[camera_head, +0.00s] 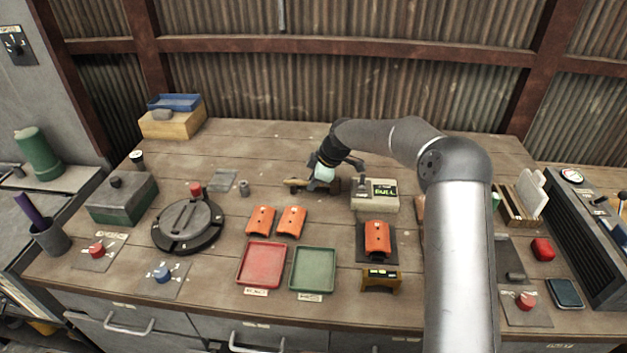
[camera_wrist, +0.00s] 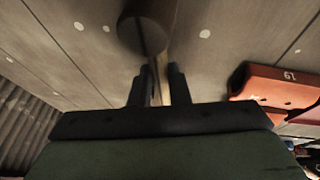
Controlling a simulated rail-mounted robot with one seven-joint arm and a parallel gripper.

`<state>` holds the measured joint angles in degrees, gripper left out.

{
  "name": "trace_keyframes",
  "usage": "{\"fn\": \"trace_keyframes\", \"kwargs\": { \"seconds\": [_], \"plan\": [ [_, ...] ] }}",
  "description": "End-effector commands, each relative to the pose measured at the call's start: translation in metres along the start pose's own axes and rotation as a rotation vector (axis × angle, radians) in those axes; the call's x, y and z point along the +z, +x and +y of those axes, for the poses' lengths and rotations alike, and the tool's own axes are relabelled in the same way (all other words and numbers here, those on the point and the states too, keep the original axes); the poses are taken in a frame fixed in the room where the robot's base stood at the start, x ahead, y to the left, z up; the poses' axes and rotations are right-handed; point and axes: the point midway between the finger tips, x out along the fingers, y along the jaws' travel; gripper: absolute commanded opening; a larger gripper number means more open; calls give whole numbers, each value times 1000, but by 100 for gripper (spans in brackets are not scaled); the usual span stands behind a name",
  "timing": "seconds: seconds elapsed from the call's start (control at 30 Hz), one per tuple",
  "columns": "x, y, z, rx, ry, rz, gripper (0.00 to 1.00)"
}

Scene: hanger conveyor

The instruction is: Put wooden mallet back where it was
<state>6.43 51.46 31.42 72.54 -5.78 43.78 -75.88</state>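The wooden mallet shows in the wrist view as a dark brown cylindrical head (camera_wrist: 147,30), with a slim lighter handle running down between my gripper's two fingers (camera_wrist: 160,85). The fingers stand on either side of the handle with little gap; whether they press on it I cannot tell. In the head view my gripper (camera_head: 325,181) is low over the back middle of the bench. The gripper hides much of the rest, and I cannot tell whether the mallet touches the bench.
A beige box with a green display (camera_head: 376,194) stands just right of my gripper. Two orange pieces (camera_head: 261,220) lie in front, with a red tray (camera_head: 262,265) and green tray (camera_head: 313,269) nearer. A round black fixture (camera_head: 187,226) is left.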

Motion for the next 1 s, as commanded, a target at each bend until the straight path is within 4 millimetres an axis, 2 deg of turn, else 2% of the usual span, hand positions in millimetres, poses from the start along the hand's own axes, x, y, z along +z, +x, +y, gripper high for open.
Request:
{"fn": "trace_keyframes", "kwargs": {
  "seconds": [0.03,0.07,0.33,0.47,0.57,0.9,1.0],
  "plan": [
    [0,0,0,0,0,0,29],
    [0,0,0,-1,0,0,37],
    [0,0,0,-1,0,0,37],
    [-1,-7,1,1,0,0,37],
    [0,-22,1,4,1,0,37],
    [0,-93,1,4,1,-1,37],
    [0,-108,1,2,2,0,37]
  ]
}}
